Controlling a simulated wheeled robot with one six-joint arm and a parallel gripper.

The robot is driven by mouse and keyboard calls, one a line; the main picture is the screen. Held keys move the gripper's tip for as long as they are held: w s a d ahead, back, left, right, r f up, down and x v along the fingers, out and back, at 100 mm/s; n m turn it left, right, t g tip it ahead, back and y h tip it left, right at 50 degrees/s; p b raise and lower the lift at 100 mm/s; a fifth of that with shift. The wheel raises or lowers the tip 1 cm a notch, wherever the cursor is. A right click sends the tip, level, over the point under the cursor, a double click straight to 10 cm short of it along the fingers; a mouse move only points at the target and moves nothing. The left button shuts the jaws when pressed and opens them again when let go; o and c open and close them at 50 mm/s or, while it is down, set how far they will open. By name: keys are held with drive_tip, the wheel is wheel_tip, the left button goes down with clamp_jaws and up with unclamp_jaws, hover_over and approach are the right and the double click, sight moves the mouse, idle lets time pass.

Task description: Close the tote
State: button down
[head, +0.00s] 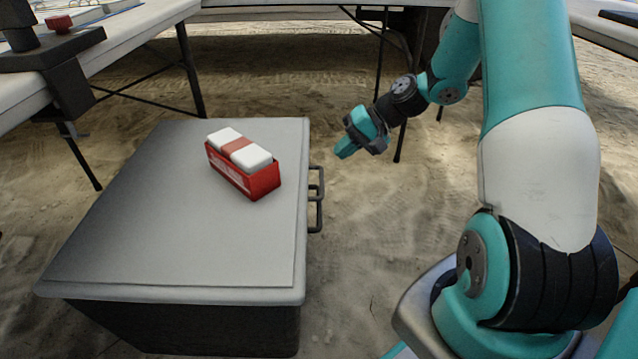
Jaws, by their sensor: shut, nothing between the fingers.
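The tote (160,215) stands on the sand at the left of the head view. It has a dark body and a flat grey lid lying over its top. A dark handle (317,200) sticks out from its right side. My gripper (344,150) is to the right of the tote, beyond the handle and apart from it. Its fingers are shut and hold nothing.
A red box with white items (243,178) rests on the lid. Folding tables with white tops stand at the left (130,35) and across the back. A dark clamp-like device (50,55) sits on the left table. Bare sand (370,230) lies right of the tote.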

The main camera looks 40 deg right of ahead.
drive_tip(key=shift+m, duration=0.4)
drive_tip(key=w+a+f+b, duration=0.1)
drive_tip(key=f, duration=0.1)
drive_tip(key=w+a+f+b, duration=0.1)
drive_tip(key=f+b, duration=0.1)
drive_tip(key=f, duration=0.1)
drive_tip(key=w+a+f+b, duration=0.1)
drive_tip(key=f+b, duration=0.1)
drive_tip(key=f, duration=0.1)
drive_tip(key=shift+w+a, duration=0.15)
drive_tip(key=shift+w, duration=0.15)
drive_tip(key=shift+w+a+f+b, duration=0.2)
drive_tip(key=shift+w+a+b, duration=0.1)
drive_tip(key=shift+a+b, duration=0.1)
drive_tip(key=shift+a, duration=0.1)
